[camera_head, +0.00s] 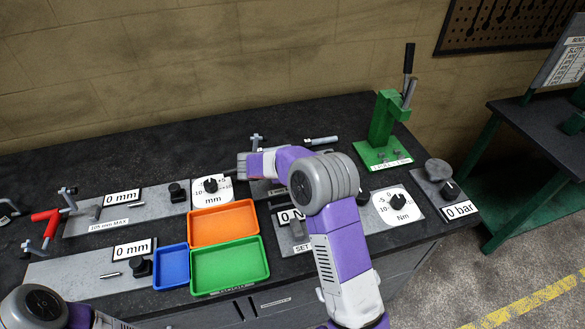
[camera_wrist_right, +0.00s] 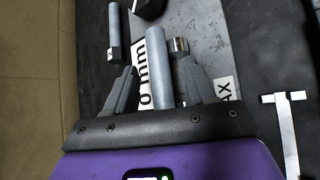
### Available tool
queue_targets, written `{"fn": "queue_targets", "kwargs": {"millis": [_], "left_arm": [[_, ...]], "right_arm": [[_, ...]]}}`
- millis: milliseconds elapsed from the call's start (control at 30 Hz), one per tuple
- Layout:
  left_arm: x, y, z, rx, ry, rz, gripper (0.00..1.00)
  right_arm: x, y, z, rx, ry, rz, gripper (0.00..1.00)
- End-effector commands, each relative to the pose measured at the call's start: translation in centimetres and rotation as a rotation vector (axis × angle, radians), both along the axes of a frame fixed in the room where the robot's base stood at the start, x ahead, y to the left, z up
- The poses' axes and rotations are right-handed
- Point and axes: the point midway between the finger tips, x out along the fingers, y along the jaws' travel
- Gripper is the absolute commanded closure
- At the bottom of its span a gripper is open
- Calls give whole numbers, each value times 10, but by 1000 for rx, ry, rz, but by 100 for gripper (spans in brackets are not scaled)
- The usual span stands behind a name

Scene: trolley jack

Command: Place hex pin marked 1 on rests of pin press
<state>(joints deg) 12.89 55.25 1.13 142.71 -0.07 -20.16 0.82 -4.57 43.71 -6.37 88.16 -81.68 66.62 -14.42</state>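The green pin press (camera_head: 384,122) stands at the back right of the bench, with small grey rests (camera_head: 392,154) on its base. A grey pin (camera_head: 322,140) lies to its left; I cannot read a mark on it. My right gripper (camera_head: 243,166) is over the middle of the bench, left of the press. In the right wrist view the right gripper (camera_wrist_right: 158,88) is open, with a grey rod (camera_wrist_right: 157,62) between its fingers, apart from both. A grey pin with a dark hex head (camera_wrist_right: 115,35) lies left of it; its mark is unreadable. My left gripper is out of view.
An orange tray (camera_head: 223,204), a green tray (camera_head: 230,286) and a blue tray (camera_head: 171,284) sit at the front middle. Grey gauge plates with knobs stand around them. A red-handled clamp (camera_head: 45,216) is at left. My right arm hides part of the bench.

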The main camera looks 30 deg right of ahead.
Motion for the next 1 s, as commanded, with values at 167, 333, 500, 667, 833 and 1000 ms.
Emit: {"fn": "queue_targets", "kwargs": {"millis": [167,333,500,667,833,1000], "left_arm": [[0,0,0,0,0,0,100],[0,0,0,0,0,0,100],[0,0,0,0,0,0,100],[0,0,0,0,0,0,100],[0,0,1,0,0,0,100],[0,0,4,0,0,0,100]], "right_arm": [[0,0,0,0,0,0,72],[0,0,0,-1,0,-1,98],[0,0,0,1,1,-1,100],[0,0,1,0,-1,0,100],[0,0,3,0,-1,0,100],[1,0,18,-2,-4,-1,100]]}}
